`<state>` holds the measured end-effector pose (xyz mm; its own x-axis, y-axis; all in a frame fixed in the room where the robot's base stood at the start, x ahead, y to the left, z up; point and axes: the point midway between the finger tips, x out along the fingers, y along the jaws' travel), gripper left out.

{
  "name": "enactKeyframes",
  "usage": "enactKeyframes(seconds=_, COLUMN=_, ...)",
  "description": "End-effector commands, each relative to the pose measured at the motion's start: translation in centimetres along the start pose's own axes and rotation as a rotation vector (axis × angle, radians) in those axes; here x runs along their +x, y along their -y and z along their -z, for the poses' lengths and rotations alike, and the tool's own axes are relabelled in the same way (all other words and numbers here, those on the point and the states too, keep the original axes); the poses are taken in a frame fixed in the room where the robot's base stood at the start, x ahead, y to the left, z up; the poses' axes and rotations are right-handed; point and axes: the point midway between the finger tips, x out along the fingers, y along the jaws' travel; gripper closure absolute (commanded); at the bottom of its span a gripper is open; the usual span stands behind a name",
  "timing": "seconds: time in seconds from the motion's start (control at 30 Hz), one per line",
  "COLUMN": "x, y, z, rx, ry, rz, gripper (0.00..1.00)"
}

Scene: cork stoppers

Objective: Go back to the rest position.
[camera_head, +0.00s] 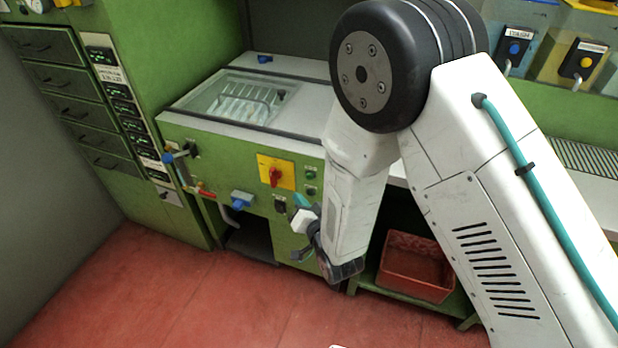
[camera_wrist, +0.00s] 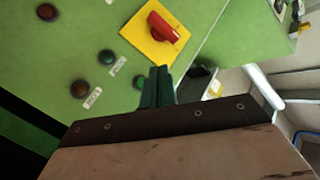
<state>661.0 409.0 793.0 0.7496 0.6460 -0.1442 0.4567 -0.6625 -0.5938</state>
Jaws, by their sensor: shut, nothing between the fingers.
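My gripper (camera_head: 301,200) is in front of the green machine cabinet (camera_head: 228,165) in the head view, low down by its front panel. My arm hangs down to it from the upper right. In the wrist view my gripper (camera_wrist: 158,72) shows dark green fingers, shut together with nothing between them. The fingers point towards the green panel and its red rotary switch on a yellow plate (camera_wrist: 134,34). I cannot tell the gap between the fingertips and the panel.
A glass-lidded bath (camera_head: 235,98) tops the cabinet. Its front carries the red switch (camera_head: 275,175), buttons and a blue knob (camera_head: 241,199). A red crate (camera_head: 412,282) stands on a low shelf at right. Green drawers (camera_head: 70,100) stand at left. The red floor (camera_head: 190,295) in front is clear.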

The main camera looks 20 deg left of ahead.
Motion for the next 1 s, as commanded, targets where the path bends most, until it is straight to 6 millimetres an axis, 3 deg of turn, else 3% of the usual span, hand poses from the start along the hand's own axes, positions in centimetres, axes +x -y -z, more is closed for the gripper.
enactKeyframes(seconds=0.43, x=0.0, y=-0.4, z=-0.6, rx=-0.024, ry=0.027, rz=-0.019, gripper=1.00)
enactKeyframes(seconds=0.57, x=-0.7, y=-2.6, z=-3.7, rx=-0.083, ry=0.184, rz=-0.119, gripper=1.00)
enactKeyframes(seconds=0.63, x=-2.1, y=-4.5, z=-6.2, rx=-0.131, ry=0.327, rz=-0.200, gripper=1.00)
enactKeyframes(seconds=0.7, x=-3.7, y=-5.3, z=-7.1, rx=-0.175, ry=0.465, rz=-0.271, gripper=1.00)
enactKeyframes(seconds=0.77, x=-5.1, y=-5.9, z=-6.7, rx=-0.207, ry=0.571, rz=-0.328, gripper=1.00)
enactKeyframes(seconds=0.87, x=-7.8, y=-6.6, z=-4.6, rx=-0.245, ry=0.735, rz=-0.415, gripper=1.00)
enactKeyframes(seconds=1.0, x=-12.6, y=-7.0, z=0.5, rx=-0.267, ry=0.934, rz=-0.518, gripper=1.00)
